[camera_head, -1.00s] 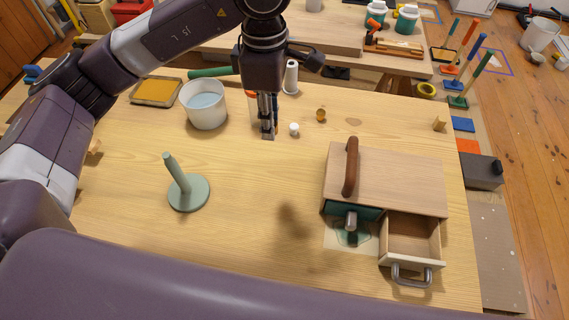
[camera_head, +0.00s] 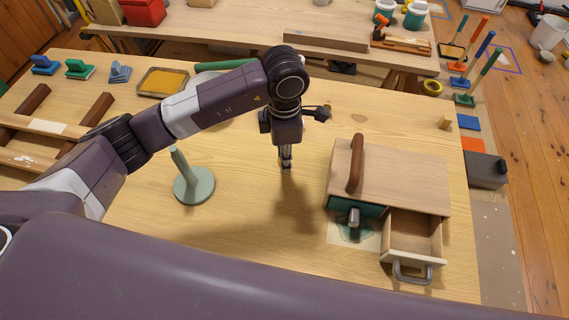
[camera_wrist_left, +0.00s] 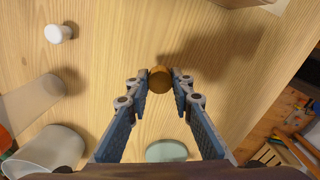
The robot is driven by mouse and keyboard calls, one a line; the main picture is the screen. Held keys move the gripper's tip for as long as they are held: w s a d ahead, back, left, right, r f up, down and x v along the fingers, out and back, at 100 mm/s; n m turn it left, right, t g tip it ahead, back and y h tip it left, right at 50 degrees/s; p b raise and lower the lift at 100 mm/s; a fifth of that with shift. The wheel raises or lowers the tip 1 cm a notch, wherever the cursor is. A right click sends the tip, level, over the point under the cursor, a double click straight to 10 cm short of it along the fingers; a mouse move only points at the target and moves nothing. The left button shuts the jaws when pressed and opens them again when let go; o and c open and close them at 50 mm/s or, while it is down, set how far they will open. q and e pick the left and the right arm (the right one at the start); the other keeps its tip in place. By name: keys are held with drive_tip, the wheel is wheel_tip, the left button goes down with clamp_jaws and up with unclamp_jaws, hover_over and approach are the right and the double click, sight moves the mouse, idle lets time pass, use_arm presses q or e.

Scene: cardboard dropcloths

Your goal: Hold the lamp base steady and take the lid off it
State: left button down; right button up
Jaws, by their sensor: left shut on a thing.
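My left gripper (camera_head: 286,165) is in the middle of the table, pointing down, with its shadow on the wood beside it. In the left wrist view its fingertips (camera_wrist_left: 160,80) are shut on a small round golden-brown piece (camera_wrist_left: 160,79). I cannot tell whether this piece is the lamp base or its lid. A pale green stand (camera_head: 194,187) with a round foot and a slanted post stands apart, left of the gripper. Its foot shows in the left wrist view (camera_wrist_left: 166,151). My right gripper is not in view.
A wooden box (camera_head: 400,180) with a brown handle and an open drawer (camera_head: 412,238) stands to the right. A white knob (camera_wrist_left: 58,33) lies on the table. A white bucket (camera_wrist_left: 50,150) is partly hidden behind my arm in the head view. The front middle of the table is clear.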

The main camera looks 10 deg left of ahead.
sight(285, 174)
use_arm(q)
wheel_tip(285, 174, down, 5)
drive_tip(key=shift+r+p, duration=0.2)
drive_tip(key=shift+p, duration=0.2)
drive_tip(key=shift+f, duration=0.25)
drive_tip(key=shift+f, duration=0.1)
drive_tip(key=shift+f+b, duration=0.1)
drive_tip(key=shift+b, duration=0.2)
drive_tip(key=c, duration=1.7)
unclamp_jaws()
